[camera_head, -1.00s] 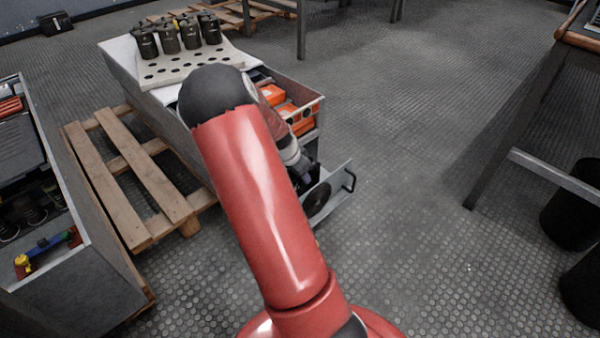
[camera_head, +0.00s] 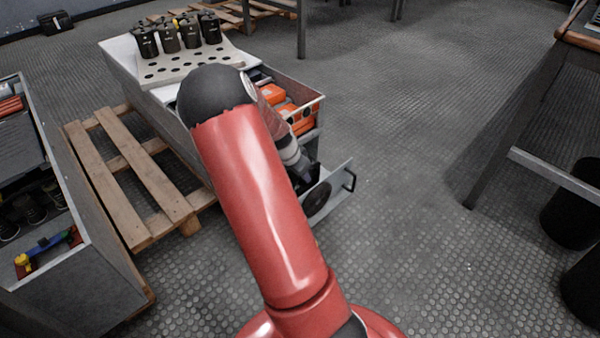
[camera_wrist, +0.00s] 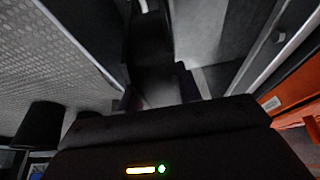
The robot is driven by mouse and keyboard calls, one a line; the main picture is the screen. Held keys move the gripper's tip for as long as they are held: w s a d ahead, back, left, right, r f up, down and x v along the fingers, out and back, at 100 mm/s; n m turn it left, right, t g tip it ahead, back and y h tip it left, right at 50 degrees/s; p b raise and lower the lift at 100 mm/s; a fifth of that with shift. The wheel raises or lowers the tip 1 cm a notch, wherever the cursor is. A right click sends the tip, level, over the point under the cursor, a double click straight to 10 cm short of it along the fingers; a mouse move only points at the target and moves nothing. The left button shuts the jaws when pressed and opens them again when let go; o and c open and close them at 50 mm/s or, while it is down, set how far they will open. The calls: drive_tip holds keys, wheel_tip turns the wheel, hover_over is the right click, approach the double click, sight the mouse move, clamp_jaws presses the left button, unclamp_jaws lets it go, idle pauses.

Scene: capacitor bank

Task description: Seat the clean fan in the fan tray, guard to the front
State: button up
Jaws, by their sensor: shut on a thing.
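The fan tray (camera_head: 338,186) is a light grey panel with a dark handle, pulled out at the front right corner of the grey cabinet. A dark round shape (camera_head: 317,198) shows at the tray's face; I cannot tell whether it is the fan or an opening. My gripper (camera_head: 307,182) is at the tray, partly hidden by my arm. In the wrist view my gripper (camera_wrist: 157,92) is shut on a dark block, likely the fan (camera_wrist: 153,55), with the tray's grey surface (camera_wrist: 215,72) beside it. The guard's facing and the fan's seating cannot be made out.
Orange units (camera_head: 290,112) sit in the cabinet (camera_head: 170,120) beside the tray. Several dark capacitors (camera_head: 180,32) stand on its perforated top. A wooden pallet (camera_head: 135,175) lies left, by another open cabinet (camera_head: 75,285). A bench (camera_head: 520,120) stands right. The floor between is clear.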

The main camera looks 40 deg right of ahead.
drive_tip(key=shift+f+b, duration=0.85)
drive_tip(key=shift+f, duration=0.35)
drive_tip(key=shift+f, duration=1.3)
idle(0.7)
drive_tip(key=o, duration=1.3)
drive_tip(key=shift+c, duration=0.2)
